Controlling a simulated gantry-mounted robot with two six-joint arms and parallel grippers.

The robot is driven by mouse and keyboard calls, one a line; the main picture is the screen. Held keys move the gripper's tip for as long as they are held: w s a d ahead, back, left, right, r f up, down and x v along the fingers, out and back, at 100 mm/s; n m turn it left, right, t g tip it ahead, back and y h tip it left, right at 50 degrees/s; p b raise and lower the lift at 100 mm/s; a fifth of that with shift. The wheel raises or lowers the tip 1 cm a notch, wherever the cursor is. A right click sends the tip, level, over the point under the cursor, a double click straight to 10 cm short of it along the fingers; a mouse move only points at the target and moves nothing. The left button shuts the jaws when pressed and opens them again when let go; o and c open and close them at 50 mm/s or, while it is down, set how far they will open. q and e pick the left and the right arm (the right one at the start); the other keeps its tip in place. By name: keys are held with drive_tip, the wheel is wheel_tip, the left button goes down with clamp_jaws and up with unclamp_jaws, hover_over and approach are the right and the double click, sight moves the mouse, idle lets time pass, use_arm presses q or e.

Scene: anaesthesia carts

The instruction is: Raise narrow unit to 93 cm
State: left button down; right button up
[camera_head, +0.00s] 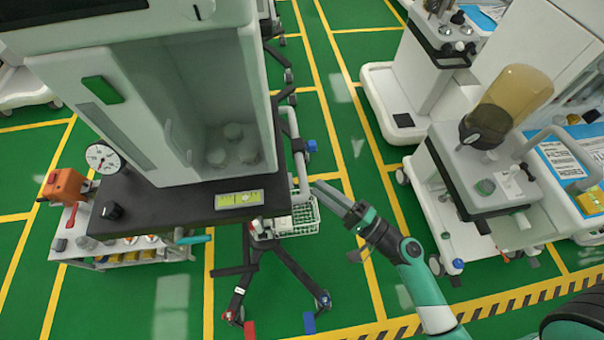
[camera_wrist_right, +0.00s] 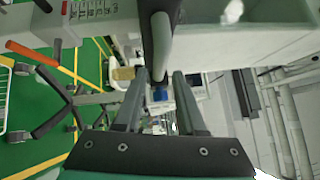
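The narrow unit (camera_head: 200,110) is a tall pale grey cabinet on a black platform (camera_head: 170,205), carried by a wheeled stand. A round dial gauge (camera_head: 103,157), a black knob (camera_head: 112,211) and a yellow-green level (camera_head: 239,199) sit on the platform. A grey handle bar (camera_head: 298,150) runs along its right side. My right gripper (camera_head: 322,189) is beside the lower end of this bar. In the right wrist view, the grey bar (camera_wrist_right: 161,45) lines up with the gap between its fingers (camera_wrist_right: 160,100), which stand apart. I cannot tell if they touch it. My left gripper is not seen.
A trolley with an orange device (camera_head: 64,186) stands at the left. A white cart with an amber canister (camera_head: 512,95) stands at the right. A white wire basket (camera_head: 298,218) hangs by the stand. Green floor with yellow lines (camera_head: 345,125) lies open between the carts.

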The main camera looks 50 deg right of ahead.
sight(302, 176)
drive_tip(key=w, duration=0.4)
drive_tip(key=w+r, duration=0.1)
drive_tip(key=w, duration=0.1)
drive_tip(key=shift+w+a, duration=0.2)
drive_tip(key=shift+a, duration=0.05)
drive_tip(key=shift+c, duration=0.2)
clamp_jaws()
idle(0.8)
